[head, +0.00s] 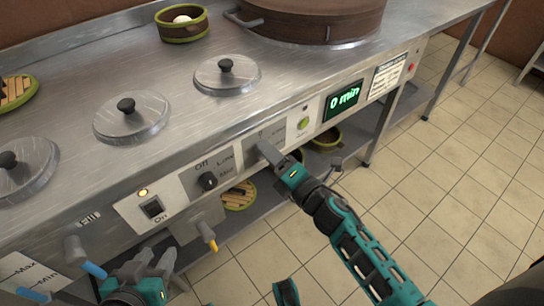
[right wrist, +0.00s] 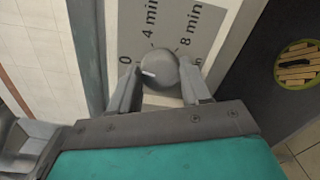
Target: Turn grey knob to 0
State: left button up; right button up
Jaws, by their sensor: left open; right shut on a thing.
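The grey knob (right wrist: 160,70) is round, on a pale panel marked 0, 4 min and 8 min. Its white mark points left, to the side where the 0 is printed. My right gripper (right wrist: 160,84) has a finger on each side of the knob and is shut on it. In the head view the right gripper (head: 264,150) covers the knob on the stove front. The green display (head: 343,101) to its right reads 0 min. My left gripper (head: 152,263) is open and empty at the lower left, below the counter front.
A black knob (head: 207,181) marked Off, Low and Med and a switch (head: 153,208) are left of my right gripper. A yellow-tipped tap (head: 208,237) sticks out below. Tiled floor (head: 440,195) is free at the right.

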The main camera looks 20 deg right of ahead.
jog(key=shift+n, duration=0.9)
jog(key=o, duration=1)
jog(key=shift+o, duration=0.2)
jog(key=shift+s, duration=0.1)
jog(key=v, duration=1.3)
